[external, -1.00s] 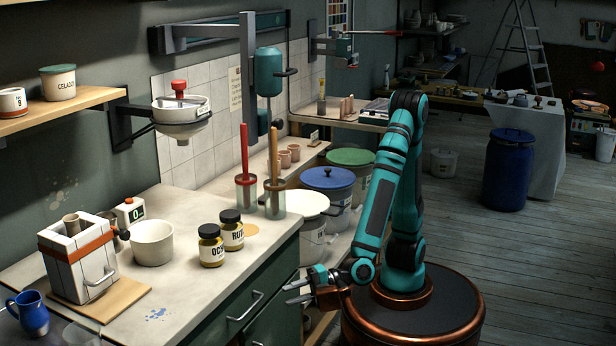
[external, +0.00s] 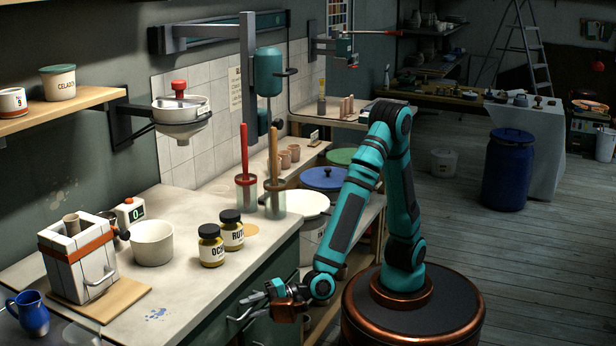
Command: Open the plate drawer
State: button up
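The dark green cabinet (external: 283,262) under the worktop has a drawer front with a pale metal bar handle (external: 236,319). The drawer looks flush with the cabinet, and no plate label is readable on it. My gripper (external: 250,302) is at this handle, reaching in from the right with its fingers overlapping the handle's upper end. The fingers and the handle run together in the picture, so I cannot tell whether the fingers are around the bar, touching it or only in front of it. My wrist hides part of the front.
The worktop (external: 190,287) above carries two labelled jars (external: 211,247), a white bowl (external: 152,243) and a small kiln-like box (external: 78,262). Lidded buckets (external: 325,178) stand behind my arm. The floor (external: 540,270) to the right is clear.

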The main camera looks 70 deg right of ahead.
grip_shut()
jog(key=shift+s, duration=0.15)
jog(key=s+a, duration=0.1)
jog(key=s, duration=2.3)
jog(key=shift+a, duration=0.25)
grip_release()
jog(key=v, duration=1.7)
